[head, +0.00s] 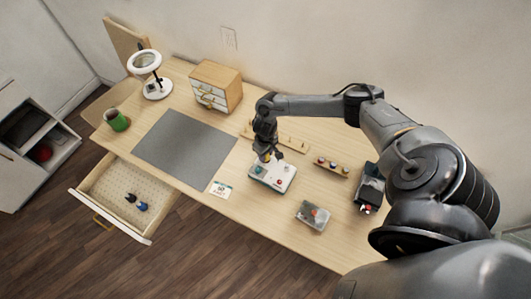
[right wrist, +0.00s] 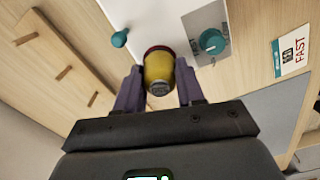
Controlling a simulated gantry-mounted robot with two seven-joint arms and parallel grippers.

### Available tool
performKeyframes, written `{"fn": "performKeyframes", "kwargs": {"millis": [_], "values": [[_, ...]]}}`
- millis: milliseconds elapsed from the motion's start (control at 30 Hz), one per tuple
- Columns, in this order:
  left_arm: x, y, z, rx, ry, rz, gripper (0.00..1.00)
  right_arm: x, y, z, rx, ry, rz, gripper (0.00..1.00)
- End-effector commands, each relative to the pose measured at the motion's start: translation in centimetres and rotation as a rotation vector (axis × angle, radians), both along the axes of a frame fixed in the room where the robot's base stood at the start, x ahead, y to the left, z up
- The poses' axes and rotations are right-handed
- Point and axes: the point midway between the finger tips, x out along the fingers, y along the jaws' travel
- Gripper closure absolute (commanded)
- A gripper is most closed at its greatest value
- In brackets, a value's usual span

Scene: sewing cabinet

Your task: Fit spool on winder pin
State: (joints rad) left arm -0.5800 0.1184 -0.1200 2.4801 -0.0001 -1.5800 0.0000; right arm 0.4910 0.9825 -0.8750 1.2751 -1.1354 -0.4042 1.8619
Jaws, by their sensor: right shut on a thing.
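My right gripper (right wrist: 158,88) is shut on a yellow spool (right wrist: 158,75) with a dark red far rim. The spool is over or at the winder; I cannot tell whether it touches. The winder pin is hidden behind the spool. My left gripper is in neither view.
A peg rack (head: 294,146) and a rack of several spools (head: 332,167) stand behind the winder. A clear box (head: 313,216) lies to its right, a printed card (head: 220,189) to its left. A grey mat (head: 185,149) is bare. An open drawer (head: 109,202) juts out front left.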

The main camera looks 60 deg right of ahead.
Motion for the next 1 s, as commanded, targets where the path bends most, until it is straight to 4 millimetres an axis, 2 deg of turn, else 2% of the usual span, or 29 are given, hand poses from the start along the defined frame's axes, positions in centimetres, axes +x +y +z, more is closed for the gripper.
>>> {"fn": "performKeyframes", "kwargs": {"millis": [233,267,433,767,867,1000], "values": [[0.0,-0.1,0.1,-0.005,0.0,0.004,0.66,0.0,0.0,-0.2,0.0,0.0,0.0,0.9],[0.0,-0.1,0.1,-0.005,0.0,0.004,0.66,0.0,0.0,-0.2,0.0,0.0,0.0,0.57],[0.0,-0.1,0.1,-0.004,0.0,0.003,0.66,0.0,0.0,-0.2,0.0,0.0,0.0,0.32],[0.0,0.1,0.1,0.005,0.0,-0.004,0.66,0.0,0.0,0.0,0.0,-0.001,0.0,0.32],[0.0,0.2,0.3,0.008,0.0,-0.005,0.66,0.1,0.0,0.7,0.0,-0.002,0.0,0.32],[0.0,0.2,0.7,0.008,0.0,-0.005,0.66,0.1,-0.1,2.6,-0.001,-0.003,0.0,0.32]]}}
